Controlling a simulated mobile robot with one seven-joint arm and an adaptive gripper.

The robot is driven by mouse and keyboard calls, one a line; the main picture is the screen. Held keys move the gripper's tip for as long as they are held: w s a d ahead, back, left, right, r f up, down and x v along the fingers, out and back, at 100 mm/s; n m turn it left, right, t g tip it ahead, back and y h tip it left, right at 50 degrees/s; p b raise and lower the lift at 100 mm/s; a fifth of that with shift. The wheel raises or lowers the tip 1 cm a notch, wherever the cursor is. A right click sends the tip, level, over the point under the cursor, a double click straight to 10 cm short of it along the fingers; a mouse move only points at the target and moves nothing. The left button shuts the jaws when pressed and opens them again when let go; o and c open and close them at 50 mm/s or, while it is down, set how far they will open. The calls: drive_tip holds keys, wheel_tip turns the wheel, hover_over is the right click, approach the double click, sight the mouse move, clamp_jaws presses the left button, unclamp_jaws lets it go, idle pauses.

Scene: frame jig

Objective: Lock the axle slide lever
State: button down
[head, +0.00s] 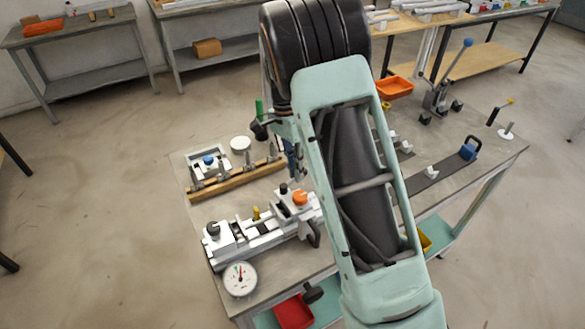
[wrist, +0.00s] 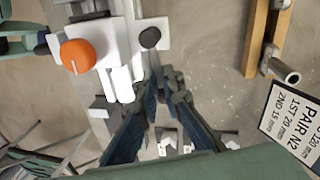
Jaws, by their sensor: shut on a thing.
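The frame jig (head: 262,240) lies on the near left of the bench, with white blocks on a long rail. An orange knob (head: 300,198) tops its right block, and it also shows in the wrist view (wrist: 77,53). Beside it stands a lever with a black knob (head: 283,188), which I take for the axle slide lever; its knob shows in the wrist view (wrist: 150,37). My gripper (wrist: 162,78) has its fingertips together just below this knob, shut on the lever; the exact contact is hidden. In the head view my gripper (head: 292,168) is partly behind my arm.
A wooden rail with upright pins (head: 237,178) lies behind the jig. A dial gauge (head: 240,279) is at the front edge. A printed card (wrist: 294,115) is close on the right in the wrist view. My arm covers the bench's middle.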

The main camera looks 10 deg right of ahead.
drive_tip(key=shift+s+d+r+m, duration=0.1)
drive_tip(key=shift+s+d+m, duration=0.1)
drive_tip(key=shift+m, duration=0.35)
drive_tip(key=shift+s+d+r+m, duration=0.1)
drive_tip(key=shift+d+m, duration=0.05)
drive_tip(key=shift+m, duration=0.4)
drive_tip(key=c, duration=2.1)
unclamp_jaws()
drive_tip(key=shift+f, duration=0.1)
drive_tip(key=shift+s, duration=0.1)
drive_tip(key=r, duration=0.4)
drive_tip(key=w+r, duration=0.1)
drive_tip(key=r, duration=0.3)
drive_tip(key=w+r, duration=0.1)
drive_tip(key=r, duration=0.2)
drive_tip(key=shift+w+a+r, duration=0.1)
drive_tip(key=shift+a+r, duration=0.3)
